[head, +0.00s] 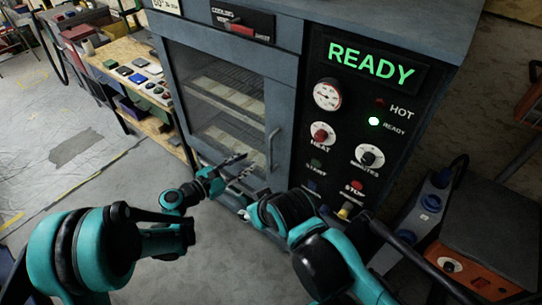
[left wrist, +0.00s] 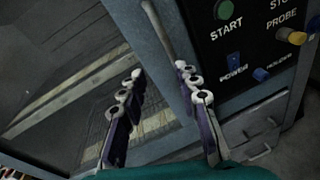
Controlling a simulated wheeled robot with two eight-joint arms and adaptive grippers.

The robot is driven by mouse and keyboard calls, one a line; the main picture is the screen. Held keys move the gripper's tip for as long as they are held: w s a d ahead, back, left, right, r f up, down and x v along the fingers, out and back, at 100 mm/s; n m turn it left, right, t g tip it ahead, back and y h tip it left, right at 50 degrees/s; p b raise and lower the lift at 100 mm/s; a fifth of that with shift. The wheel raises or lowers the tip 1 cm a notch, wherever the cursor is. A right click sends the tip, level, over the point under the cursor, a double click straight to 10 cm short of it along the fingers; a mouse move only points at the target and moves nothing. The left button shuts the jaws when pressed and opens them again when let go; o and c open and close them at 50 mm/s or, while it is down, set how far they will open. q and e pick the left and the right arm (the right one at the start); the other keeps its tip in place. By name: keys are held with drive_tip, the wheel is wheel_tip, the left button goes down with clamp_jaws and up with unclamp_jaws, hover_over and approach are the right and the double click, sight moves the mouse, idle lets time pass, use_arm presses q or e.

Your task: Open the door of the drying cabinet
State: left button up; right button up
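The drying cabinet (head: 285,60) stands ahead with its glass-fronted door (head: 215,100) shut. Wire shelves show behind the glass. The door's upright bar handle (head: 271,148) is on the right side of the door. The handle (left wrist: 158,28) also shows in the left wrist view, ahead of and between the finger lines. My left gripper (head: 243,166) is open and empty, low in front of the door near the handle's lower end. Its two fingers (left wrist: 160,80) are spread in the left wrist view, and no contact with the handle shows. My right arm is at the lower middle; its fingers are not visible.
The control panel (head: 365,125) right of the door has a lit READY sign, knobs and buttons. A wooden shelf rack (head: 130,65) with bins and small devices stands close at the left. Floor is clear at left front.

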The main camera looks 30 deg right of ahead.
use_arm(q)
drive_tip(key=d, duration=0.3)
drive_tip(key=d+f+n+h+b, duration=0.1)
drive_tip(key=d, duration=0.2)
drive_tip(key=d+f+n, duration=0.1)
drive_tip(key=d, duration=0.3)
drive_tip(key=shift+w+g+b, duration=0.3)
drive_tip(key=shift+b, duration=0.1)
clamp_jaws()
